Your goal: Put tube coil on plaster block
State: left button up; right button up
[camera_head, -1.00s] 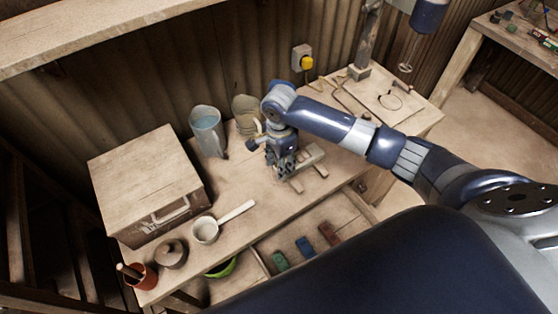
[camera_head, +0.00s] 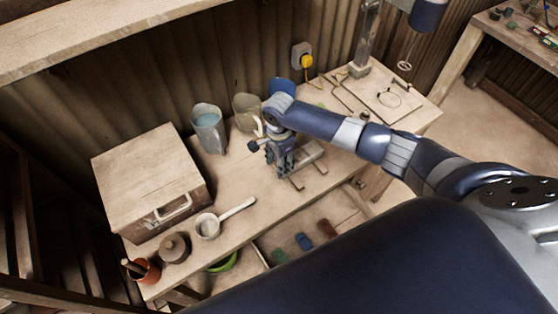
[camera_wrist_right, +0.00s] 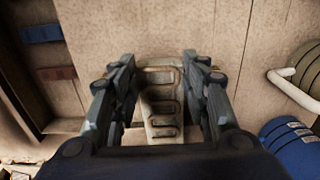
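My right gripper (camera_head: 281,168) points down over the workbench, at a pale block on a low wooden stand (camera_head: 307,155). In the right wrist view its fingers (camera_wrist_right: 160,100) are apart, one on each side of a pale block, probably the plaster block (camera_wrist_right: 153,76). A brownish winding tube, which looks like the tube coil (camera_wrist_right: 165,107), shows between the fingers over this block. I cannot tell whether it touches the block. In the head view my gripper hides the tube. My left gripper is not in view.
A wooden box (camera_head: 150,175), ladle (camera_head: 208,227) and lidded pot (camera_head: 174,247) are at left. An open drawer holds several coloured blocks (camera_head: 304,241).

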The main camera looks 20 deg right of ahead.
jog(key=shift+o, duration=0.6)
jog(key=shift+r, duration=0.2)
notch_tip(320, 180, up, 12)
jog(key=b, duration=0.3)
jog(key=shift+f, duration=0.1)
